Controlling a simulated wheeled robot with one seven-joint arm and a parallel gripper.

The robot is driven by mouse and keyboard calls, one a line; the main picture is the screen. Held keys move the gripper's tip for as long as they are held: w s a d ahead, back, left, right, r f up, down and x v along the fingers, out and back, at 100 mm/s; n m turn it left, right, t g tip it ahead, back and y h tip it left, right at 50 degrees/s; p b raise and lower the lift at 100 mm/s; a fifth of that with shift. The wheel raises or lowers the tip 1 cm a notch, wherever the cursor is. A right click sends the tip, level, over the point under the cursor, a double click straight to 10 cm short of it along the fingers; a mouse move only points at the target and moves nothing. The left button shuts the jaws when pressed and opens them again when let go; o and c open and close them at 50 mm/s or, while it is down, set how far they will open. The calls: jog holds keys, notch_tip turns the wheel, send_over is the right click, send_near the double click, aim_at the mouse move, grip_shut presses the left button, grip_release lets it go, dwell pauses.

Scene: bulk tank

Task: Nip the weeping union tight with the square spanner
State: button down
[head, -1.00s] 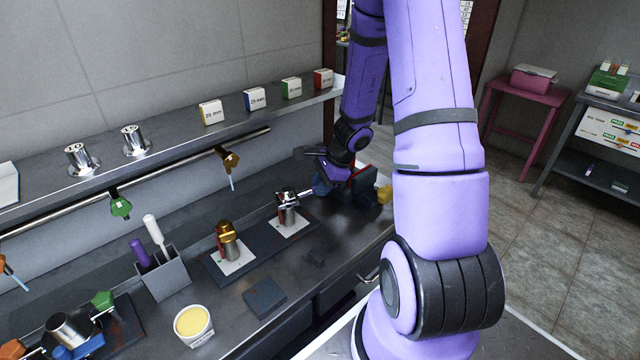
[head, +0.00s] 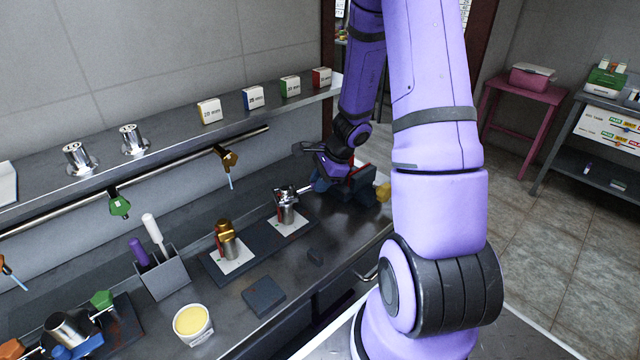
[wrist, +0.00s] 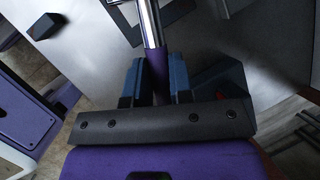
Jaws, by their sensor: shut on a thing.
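My gripper (head: 319,184) is at the far end of the bench. In the wrist view its blue fingers (wrist: 158,82) are shut on the purple handle of a spanner (wrist: 157,66) with a chrome shank. The shank runs up out of that view, so its end is hidden there. In the head view the chrome spanner (head: 304,189) reaches left to the top of a chrome fitting (head: 287,212) on a white card. I cannot tell whether it is seated on it. A brass-topped fitting (head: 226,242) stands on the card to the left. No drip is clear on either.
A holder (head: 167,281) with purple and white handles, a tub (head: 207,331) of yellow stuff and a dark block (head: 263,297) stand nearer. A rail and shelf run along the wall.

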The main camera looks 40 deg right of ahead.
jog(key=shift+r, duration=3.2)
